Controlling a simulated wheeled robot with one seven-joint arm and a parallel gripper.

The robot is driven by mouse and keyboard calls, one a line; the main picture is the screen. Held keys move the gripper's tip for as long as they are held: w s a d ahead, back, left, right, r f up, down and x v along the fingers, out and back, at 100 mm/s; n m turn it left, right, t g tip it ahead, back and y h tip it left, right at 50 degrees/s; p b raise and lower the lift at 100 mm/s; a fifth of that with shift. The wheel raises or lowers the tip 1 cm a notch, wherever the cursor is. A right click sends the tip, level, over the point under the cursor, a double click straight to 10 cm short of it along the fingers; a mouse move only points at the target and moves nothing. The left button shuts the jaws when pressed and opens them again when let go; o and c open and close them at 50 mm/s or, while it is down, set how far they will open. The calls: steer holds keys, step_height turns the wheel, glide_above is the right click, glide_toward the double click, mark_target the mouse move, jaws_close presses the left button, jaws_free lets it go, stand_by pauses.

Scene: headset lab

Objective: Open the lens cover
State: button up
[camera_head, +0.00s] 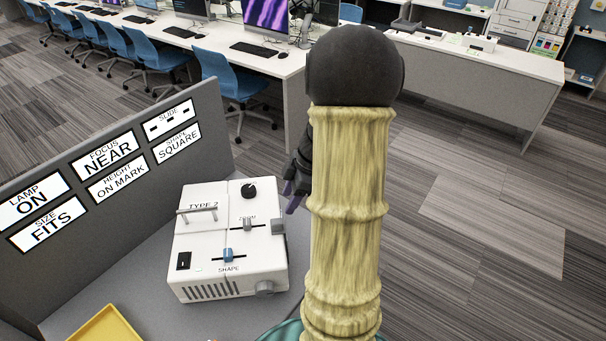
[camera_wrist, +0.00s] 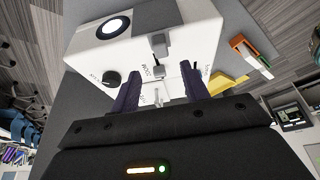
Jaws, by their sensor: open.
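A white device marked TYPE 2 (camera_head: 215,275) stands on the grey desk. A grey block (camera_head: 278,226) sits at its right edge; it also shows in the wrist view (camera_wrist: 161,44). No part is labelled as the lens cover, so I cannot tell which part that is. In the wrist view a bright white disc in a dark ring (camera_wrist: 112,27) is on the device's side face. My gripper (camera_wrist: 160,82) is open and empty, its fingers apart over the device near the grey block. In the head view my arm hides most of the gripper; dark fingers show right of the device.
The device's top carries a black knob (camera_head: 249,190), a handle (camera_head: 197,212), a grey slider (camera_head: 247,225) and a blue SHAPE slider (camera_head: 228,254). A grey partition (camera_head: 200,115) with sign cards stands behind left. A yellow tray (camera_head: 107,327) lies front left.

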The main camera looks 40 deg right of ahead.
steer(key=b+v, duration=0.1)
steer(key=v, duration=0.7)
steer(key=shift+r, duration=0.2)
steer(key=s+a+f+m+h, duration=0.1)
steer(key=a+f+m, duration=0.1)
steer(key=a+m, duration=0.2)
steer(key=s+a+f+m+h, duration=0.1)
steer(key=s+a+f+m, duration=0.1)
steer(key=a, duration=0.8)
steer(key=s+a+f+m+h, duration=0.1)
steer(key=s+a+f+m, duration=0.1)
steer(key=a+m, duration=0.4)
steer(key=shift+s+a+f+h, duration=0.15)
steer(key=shift+a+f+h, duration=0.25)
steer(key=shift+a+f, duration=0.3)
